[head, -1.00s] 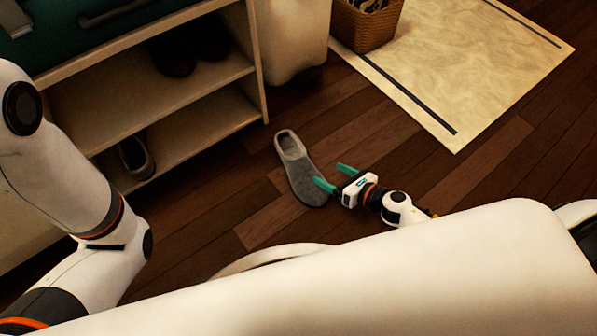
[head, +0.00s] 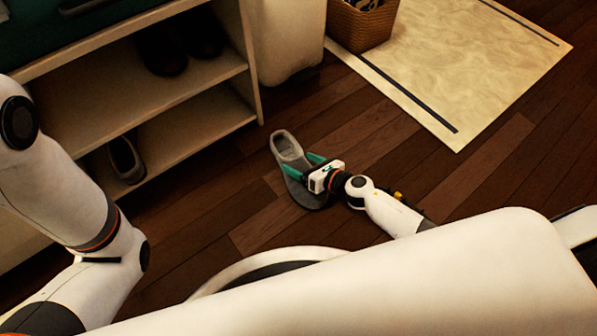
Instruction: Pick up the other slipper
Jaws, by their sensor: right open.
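A grey slipper (head: 287,150) lies on the wooden floor in the middle of the head view, its opening toward the shelf. My right gripper (head: 300,166) is open, with its green fingers over the middle of the slipper. I cannot tell whether the fingers touch it. The gripper hides part of the slipper's right side. A second slipper (head: 126,160) sits on the lower shelf at the left. My left arm shows at the left edge, but its gripper is out of view.
The shelf unit (head: 200,92) stands at the upper left, with dark shoes (head: 168,58) on its upper level. A wicker basket (head: 362,26) stands on a cream rug (head: 470,60) at the upper right. Bare floor lies between the rug and the shelf.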

